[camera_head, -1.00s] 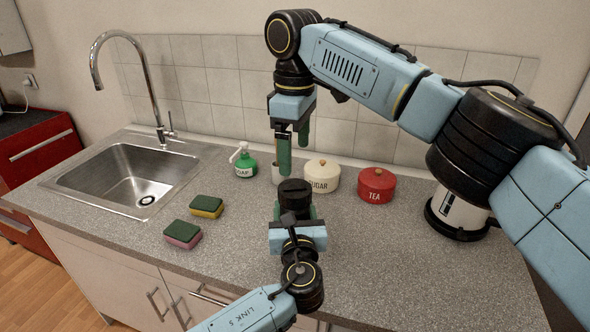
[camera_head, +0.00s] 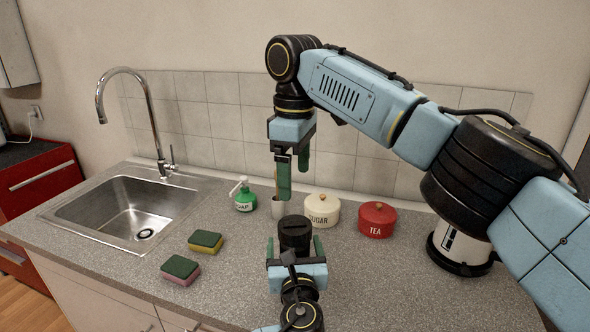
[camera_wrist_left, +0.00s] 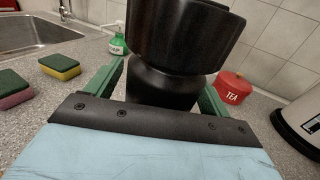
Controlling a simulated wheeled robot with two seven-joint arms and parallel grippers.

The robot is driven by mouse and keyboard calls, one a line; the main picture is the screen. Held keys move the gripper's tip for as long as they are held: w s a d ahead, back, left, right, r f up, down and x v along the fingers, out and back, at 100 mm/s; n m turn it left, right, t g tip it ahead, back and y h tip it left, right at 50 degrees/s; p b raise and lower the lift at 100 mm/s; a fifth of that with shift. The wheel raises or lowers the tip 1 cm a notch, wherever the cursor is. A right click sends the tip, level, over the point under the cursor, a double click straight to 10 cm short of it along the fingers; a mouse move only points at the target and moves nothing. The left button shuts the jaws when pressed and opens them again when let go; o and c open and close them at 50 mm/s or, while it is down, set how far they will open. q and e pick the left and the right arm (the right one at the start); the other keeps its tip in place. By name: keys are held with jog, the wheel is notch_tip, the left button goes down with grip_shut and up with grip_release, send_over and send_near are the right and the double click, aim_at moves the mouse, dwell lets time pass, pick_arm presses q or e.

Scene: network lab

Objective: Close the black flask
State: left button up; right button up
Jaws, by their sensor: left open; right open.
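The black flask (camera_head: 295,232) stands upright on the grey counter in the head view. It fills the top middle of the left wrist view (camera_wrist_left: 180,35), with a wide upper part above a narrower lower part. I cannot tell whether its lid is on. My left gripper (camera_head: 294,247) is open, with one green finger on each side of the flask; whether they touch it is unclear.
A sugar pot (camera_head: 322,211), a red tea pot (camera_head: 377,220), a soap bottle (camera_head: 244,197) and a small cup (camera_head: 278,208) stand behind. Two sponges (camera_head: 180,270) (camera_head: 206,242) and the sink (camera_head: 130,208) are at left.

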pick_arm(q)
jog(key=s+d, duration=0.1)
jog(key=s, duration=1.2)
jog(key=shift+s+p, duration=0.2)
jog(key=shift+p, duration=0.15)
